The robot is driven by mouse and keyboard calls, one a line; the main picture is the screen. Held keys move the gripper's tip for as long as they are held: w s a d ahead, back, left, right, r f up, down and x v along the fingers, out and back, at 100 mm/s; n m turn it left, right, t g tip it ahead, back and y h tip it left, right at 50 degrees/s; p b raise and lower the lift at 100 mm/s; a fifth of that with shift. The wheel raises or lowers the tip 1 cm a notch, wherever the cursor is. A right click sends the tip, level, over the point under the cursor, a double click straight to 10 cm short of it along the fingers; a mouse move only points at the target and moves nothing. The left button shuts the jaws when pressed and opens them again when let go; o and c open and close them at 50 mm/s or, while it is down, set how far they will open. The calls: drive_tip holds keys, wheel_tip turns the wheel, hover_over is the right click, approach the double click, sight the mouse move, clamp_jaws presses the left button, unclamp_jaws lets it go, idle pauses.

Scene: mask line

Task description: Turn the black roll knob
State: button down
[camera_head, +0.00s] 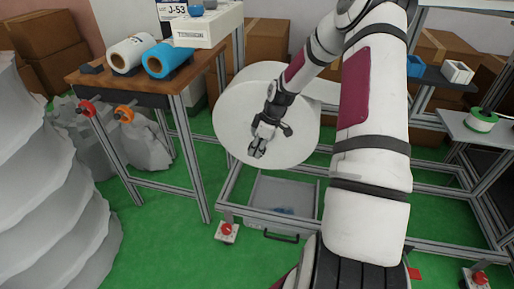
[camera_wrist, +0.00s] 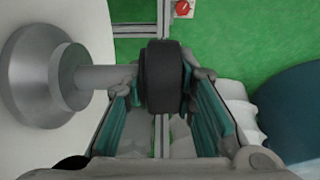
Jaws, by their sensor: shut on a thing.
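The black roll knob (camera_wrist: 162,75) shows in the wrist view as a dark ribbed wheel between the fingers of my gripper. It sits at the end of a grey metal hub and shaft (camera_wrist: 75,77) that comes out of the white roll (camera_wrist: 25,135). My gripper is shut on the knob, with a teal-padded finger on each side of it. In the head view, my gripper (camera_head: 260,146) is at the front face of the large white roll (camera_head: 236,110). There the knob is hidden or too small to make out.
A wooden table (camera_head: 140,92) at the left bears white and blue rolls, with red and orange knobs on its front edge. A grey tray (camera_head: 270,193) lies under the roll inside the metal frame. A red button box (camera_head: 227,232) stands in front on the green floor.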

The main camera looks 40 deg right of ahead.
drive_tip(key=g+h, duration=0.2)
drive_tip(key=g, duration=0.1)
drive_tip(key=shift+a+f+h+p, duration=0.1)
drive_tip(key=shift+a+h+p, duration=0.2)
drive_tip(key=shift+a+p, duration=0.05)
drive_tip(key=g+h, duration=0.2)
drive_tip(key=g, duration=0.1)
drive_tip(key=shift+w+f, duration=0.1)
drive_tip(key=shift+f, duration=0.05)
drive_tip(key=g+h, duration=0.2)
drive_tip(key=g, duration=0.1)
drive_tip(key=shift+f+b, duration=0.2)
drive_tip(key=shift+b, duration=0.15)
drive_tip(key=shift+a+g+h+b, duration=0.1)
drive_tip(key=shift+g+h+b, duration=0.95)
drive_tip(key=shift+g, duration=0.25)
drive_tip(key=c, duration=1.4)
unclamp_jaws()
drive_tip(key=shift+r, duration=0.1)
drive_tip(key=shift+r+h, duration=0.1)
drive_tip(key=shift+h, duration=0.15)
